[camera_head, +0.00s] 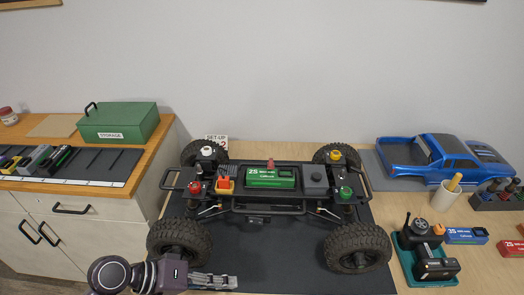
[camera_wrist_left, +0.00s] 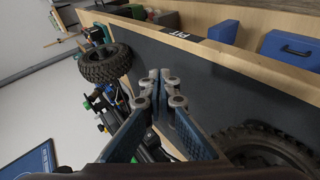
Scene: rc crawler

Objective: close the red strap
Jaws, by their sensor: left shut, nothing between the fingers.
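The crawler chassis (camera_head: 240,207) stands on a black mat, with a green battery (camera_head: 271,177) lying in its middle. A small red piece, apparently the red strap (camera_head: 270,163), stands up at the battery's far edge, so it looks open. My left gripper (camera_head: 234,283) is low at the front, by the front left wheel (camera_head: 180,243), well short of the strap. It is shut and empty. Its closed fingers (camera_wrist_left: 160,78) also show in the left wrist view, with a tyre (camera_wrist_left: 104,64) beyond them; the strap cannot be made out there. My right gripper is out of view.
A blue body shell (camera_head: 445,160) lies at the back right. A green storage box (camera_head: 119,122) is on the left cabinet. The mat's front middle (camera_head: 285,262) is bare.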

